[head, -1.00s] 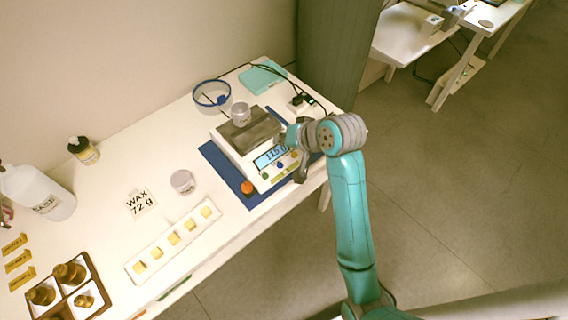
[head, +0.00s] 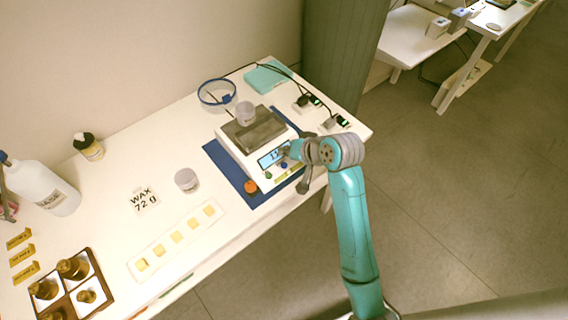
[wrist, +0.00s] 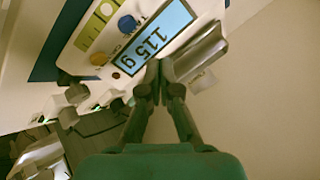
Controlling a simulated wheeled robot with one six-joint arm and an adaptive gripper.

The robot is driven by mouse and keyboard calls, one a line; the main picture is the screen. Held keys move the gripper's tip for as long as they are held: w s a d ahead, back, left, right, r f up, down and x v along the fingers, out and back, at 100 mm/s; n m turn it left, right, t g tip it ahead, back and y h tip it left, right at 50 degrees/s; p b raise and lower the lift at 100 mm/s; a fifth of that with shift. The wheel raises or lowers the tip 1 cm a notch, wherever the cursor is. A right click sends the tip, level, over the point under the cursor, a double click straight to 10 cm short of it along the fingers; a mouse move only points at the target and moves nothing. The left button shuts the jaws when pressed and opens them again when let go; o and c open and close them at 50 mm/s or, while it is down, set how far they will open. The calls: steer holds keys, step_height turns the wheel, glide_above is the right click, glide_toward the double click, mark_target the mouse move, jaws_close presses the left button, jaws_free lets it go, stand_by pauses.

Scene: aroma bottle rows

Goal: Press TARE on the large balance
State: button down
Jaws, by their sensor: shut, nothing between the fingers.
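The large balance (head: 236,150) is a white box with a dark weighing pan (head: 262,130) on a blue mat (head: 222,172). In the head view, my gripper (head: 288,155) covers the display's right end; contact cannot be told.
An orange knob-like object (head: 250,187) is at the mat's front. Black plugs with green lights (head: 343,121) and cables are at the table's right end.

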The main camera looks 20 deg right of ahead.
steer(key=shift+f, duration=1.6)
steer(key=shift+f, duration=0.1)
steer(key=shift+f, duration=0.3)
steer(key=shift+f, duration=0.4)
stand_by(1.1)
steer(key=shift+r, duration=0.8)
steer(key=shift+r, duration=0.1)
steer(key=shift+r, duration=2.45)
